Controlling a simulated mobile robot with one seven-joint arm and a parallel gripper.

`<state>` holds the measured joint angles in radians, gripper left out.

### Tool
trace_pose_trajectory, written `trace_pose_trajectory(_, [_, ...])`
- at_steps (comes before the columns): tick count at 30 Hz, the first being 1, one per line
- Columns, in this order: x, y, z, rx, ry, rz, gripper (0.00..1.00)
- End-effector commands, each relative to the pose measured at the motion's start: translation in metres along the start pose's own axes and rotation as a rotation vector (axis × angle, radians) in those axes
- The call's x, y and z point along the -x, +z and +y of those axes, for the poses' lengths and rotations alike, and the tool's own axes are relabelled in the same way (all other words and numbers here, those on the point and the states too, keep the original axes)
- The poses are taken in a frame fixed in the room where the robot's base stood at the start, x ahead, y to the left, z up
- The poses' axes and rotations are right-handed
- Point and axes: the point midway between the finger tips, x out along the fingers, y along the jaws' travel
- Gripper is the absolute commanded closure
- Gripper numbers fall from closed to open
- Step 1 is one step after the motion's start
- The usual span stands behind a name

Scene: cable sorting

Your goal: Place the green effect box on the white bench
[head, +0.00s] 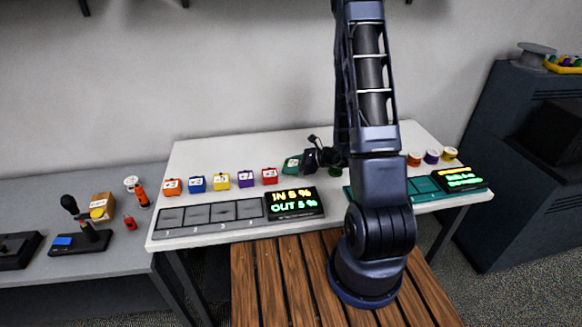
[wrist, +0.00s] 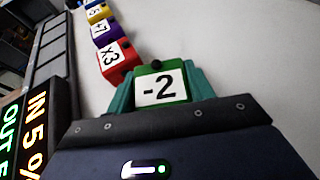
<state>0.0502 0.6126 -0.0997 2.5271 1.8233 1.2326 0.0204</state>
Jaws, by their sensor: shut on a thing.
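The green effect box (wrist: 162,82), labelled "-2", sits between the teal fingers of my gripper (wrist: 160,86) in the wrist view. My gripper is shut on its two sides. In the head view the green box (head: 292,164) shows at the end of my gripper (head: 297,161), just right of and behind the red box. The white bench (head: 330,138) lies beneath it. I cannot tell whether the box touches the bench top or hangs a little above it.
Red (head: 269,176), purple (head: 246,179), yellow (head: 220,181), blue (head: 196,183) and orange (head: 172,187) boxes stand in a row on the left. In front are a slotted tray (head: 212,225) and a lit display (head: 294,203). The bench's back left is clear.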

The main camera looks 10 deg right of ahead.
Motion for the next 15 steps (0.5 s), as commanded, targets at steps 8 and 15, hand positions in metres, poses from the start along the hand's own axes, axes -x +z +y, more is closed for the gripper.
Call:
trace_pose_trajectory(8, [-0.0023, -0.0059, -0.0002, 0.000, -0.001, 0.000, 0.74])
trace_pose_trajectory(15, [-0.0032, -0.0082, -0.0003, 0.000, -0.001, 0.000, 0.42])
